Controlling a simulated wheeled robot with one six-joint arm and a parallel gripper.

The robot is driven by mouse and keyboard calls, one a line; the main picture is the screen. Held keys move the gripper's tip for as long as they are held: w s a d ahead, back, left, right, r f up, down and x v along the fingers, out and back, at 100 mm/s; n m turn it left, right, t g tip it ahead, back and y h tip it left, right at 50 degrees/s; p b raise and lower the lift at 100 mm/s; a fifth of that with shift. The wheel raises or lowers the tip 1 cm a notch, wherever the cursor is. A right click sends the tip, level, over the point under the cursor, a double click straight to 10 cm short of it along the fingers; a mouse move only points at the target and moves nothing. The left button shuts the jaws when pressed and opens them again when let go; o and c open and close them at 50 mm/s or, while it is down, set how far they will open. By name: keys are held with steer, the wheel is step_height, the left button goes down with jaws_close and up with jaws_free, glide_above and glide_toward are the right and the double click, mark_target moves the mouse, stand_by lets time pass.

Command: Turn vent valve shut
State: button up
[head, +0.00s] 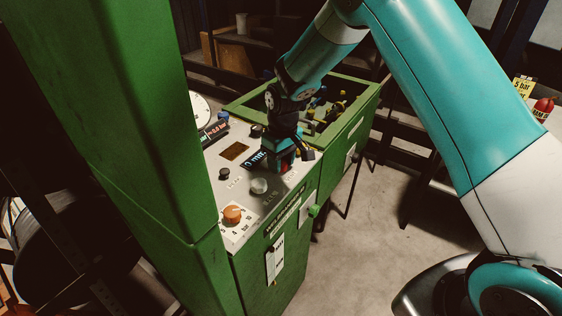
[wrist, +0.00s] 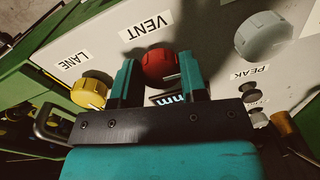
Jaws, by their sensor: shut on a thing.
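The vent valve is a round red knob (wrist: 160,68) under the label VENT on the panel. In the wrist view my gripper (wrist: 159,76) has one teal finger on each side of it, shut on the knob. A pale mark shows on the knob's lower right. In the head view my gripper (head: 283,152) is down at the panel's far right part, and only a bit of red knob (head: 287,164) shows beneath it. The knob's lower edge is partly hidden in the wrist view.
An orange dial (head: 233,214) is at the panel's near end. A green open bin (head: 352,90) stands behind; a green cabinet post (head: 130,120) rises at left.

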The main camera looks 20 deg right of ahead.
mark_target(283, 161)
steer(key=shift+n, duration=0.3)
stand_by(0.4)
steer(key=o, duration=0.9)
steer(key=shift+r, duration=0.1)
steer(key=r, duration=0.5)
steer(key=r+b, duration=0.1)
steer(key=r, duration=0.5)
steer(key=r+b, duration=0.1)
steer(key=r, duration=0.5)
steer(key=shift+w+d+r, duration=0.15)
steer(key=shift+w+d, duration=0.1)
steer(key=shift+d, duration=0.15)
